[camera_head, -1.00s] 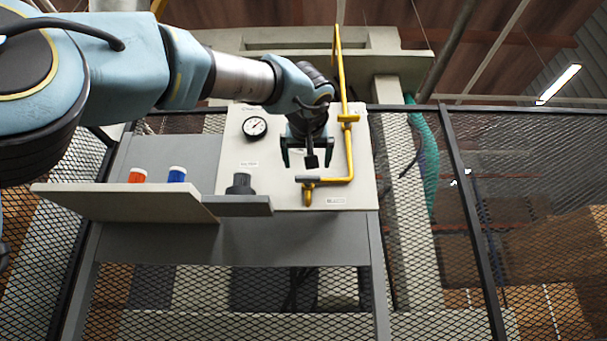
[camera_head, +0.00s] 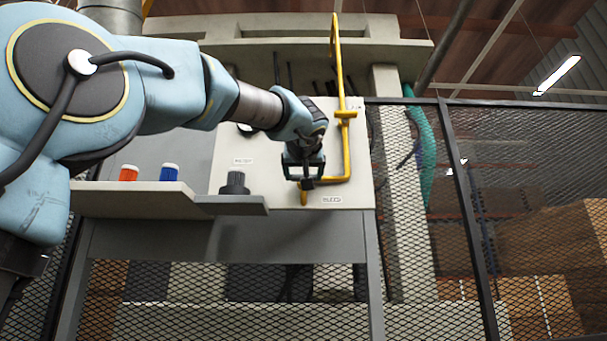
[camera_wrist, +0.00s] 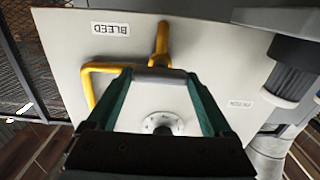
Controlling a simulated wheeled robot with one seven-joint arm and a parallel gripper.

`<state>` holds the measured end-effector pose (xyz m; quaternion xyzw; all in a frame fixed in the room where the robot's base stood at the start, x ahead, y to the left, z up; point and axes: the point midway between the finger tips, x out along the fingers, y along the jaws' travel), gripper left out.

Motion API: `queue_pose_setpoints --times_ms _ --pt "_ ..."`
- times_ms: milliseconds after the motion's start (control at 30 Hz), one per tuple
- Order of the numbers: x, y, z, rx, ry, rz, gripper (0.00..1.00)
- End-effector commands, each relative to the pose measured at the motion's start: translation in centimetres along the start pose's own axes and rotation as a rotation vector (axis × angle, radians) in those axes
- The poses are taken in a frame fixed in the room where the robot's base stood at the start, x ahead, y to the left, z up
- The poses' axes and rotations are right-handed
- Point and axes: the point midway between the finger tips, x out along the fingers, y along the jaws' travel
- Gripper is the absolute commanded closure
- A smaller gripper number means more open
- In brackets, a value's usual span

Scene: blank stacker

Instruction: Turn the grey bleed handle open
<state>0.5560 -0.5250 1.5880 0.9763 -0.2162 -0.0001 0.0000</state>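The grey bleed handle (camera_wrist: 160,75) is a short grey bar at the end of the yellow pipe, close to the BLEED label (camera_wrist: 110,29) in the wrist view. My gripper (camera_head: 304,178) is at the handle, in front of the panel's lower right. In the wrist view, its two teal fingers stand apart, one near each end of the bar. I cannot tell whether they touch it. In the head view the gripper hides most of the handle. The yellow pipe (camera_head: 347,150) runs down the panel and bends left behind the gripper.
The pale panel (camera_head: 356,188) carries a gauge, mostly hidden by my arm. A dark knob (camera_head: 236,183) stands left of the gripper, above a grey ledge (camera_head: 232,206). Orange (camera_head: 129,173) and blue (camera_head: 170,172) capped items stand on the pale shelf. Mesh fencing (camera_head: 410,270) surrounds the stand.

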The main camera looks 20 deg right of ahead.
Motion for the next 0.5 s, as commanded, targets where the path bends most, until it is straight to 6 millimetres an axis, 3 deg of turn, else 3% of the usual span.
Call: queue_pose_setpoints --times_ms 67,433,500 --pt "-0.01 0.00 -0.01 0.000 0.000 0.000 0.27" --pt "-0.03 0.00 -0.03 0.000 0.000 0.000 0.69" --pt "-0.03 0.00 -0.03 0.000 0.000 0.000 0.71"
